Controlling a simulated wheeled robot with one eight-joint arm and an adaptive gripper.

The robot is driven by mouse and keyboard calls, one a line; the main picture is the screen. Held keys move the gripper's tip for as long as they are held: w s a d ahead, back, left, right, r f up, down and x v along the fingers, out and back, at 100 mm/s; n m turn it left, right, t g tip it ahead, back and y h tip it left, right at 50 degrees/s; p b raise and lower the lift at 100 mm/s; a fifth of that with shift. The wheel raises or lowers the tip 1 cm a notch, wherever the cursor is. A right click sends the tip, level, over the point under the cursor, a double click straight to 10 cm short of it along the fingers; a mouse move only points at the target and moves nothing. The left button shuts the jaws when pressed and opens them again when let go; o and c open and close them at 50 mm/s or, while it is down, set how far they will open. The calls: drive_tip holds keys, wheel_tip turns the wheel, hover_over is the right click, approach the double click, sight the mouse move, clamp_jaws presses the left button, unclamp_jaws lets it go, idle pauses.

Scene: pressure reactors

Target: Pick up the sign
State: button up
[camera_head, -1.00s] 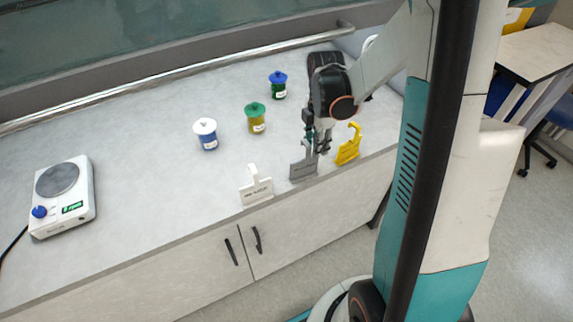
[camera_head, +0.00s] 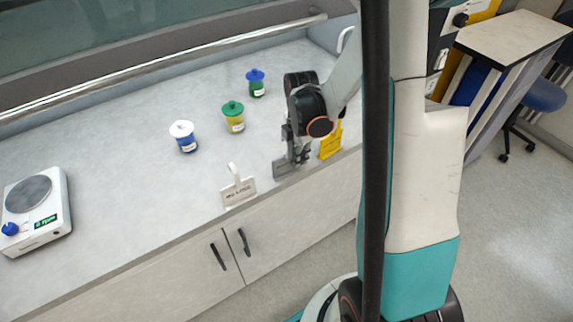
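Three small signs with upright handles stand along the counter's front edge. The white sign (camera_head: 238,192) is at the left, the grey sign (camera_head: 284,169) in the middle and the yellow sign (camera_head: 330,147) at the right. My gripper (camera_head: 300,157) points down at the grey sign's handle and overlaps it in view. The fingers hide most of that handle, and I cannot tell whether they are closed on it. The grey sign appears to be at counter level. My arm partly covers the yellow sign.
Behind the signs stand a white-lidded blue jar (camera_head: 185,136), a green-lidded yellow jar (camera_head: 233,117) and a blue-lidded green jar (camera_head: 256,83). A hotplate (camera_head: 36,210) sits at the far left. A metal rail (camera_head: 170,66) runs along the back. The counter's left middle is clear.

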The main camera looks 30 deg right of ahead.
clamp_jaws()
drive_tip(key=shift+r+p, duration=0.35)
drive_tip(key=shift+r, duration=0.45)
wheel_tip(320, 180, up, 2)
drive_tip(key=shift+r+p, duration=0.2)
drive_tip(key=shift+p, duration=0.35)
drive_tip(key=s+p, duration=0.1)
drive_tip(key=s, duration=1.7)
drive_tip(key=shift+d+f+p, duration=0.2)
drive_tip(key=shift+d+p, duration=0.1)
drive_tip(key=shift+p, duration=0.05)
drive_tip(key=w+a+m+b, duration=0.1)
drive_tip(key=w+a+m, duration=0.4)
drive_tip(key=w+m, duration=0.1)
drive_tip(key=w+a+f+m, duration=0.1)
drive_tip(key=w+a+m, duration=0.4)
drive_tip(key=w, duration=0.4)
drive_tip(key=w+a+m+b, duration=0.1)
drive_tip(key=w+a+m, duration=0.4)
drive_tip(key=w+m, duration=0.1)
drive_tip(key=shift+w+f+m+b, duration=0.35)
drive_tip(key=shift+w+f+m, duration=0.05)
drive_tip(key=shift+w, duration=0.35)
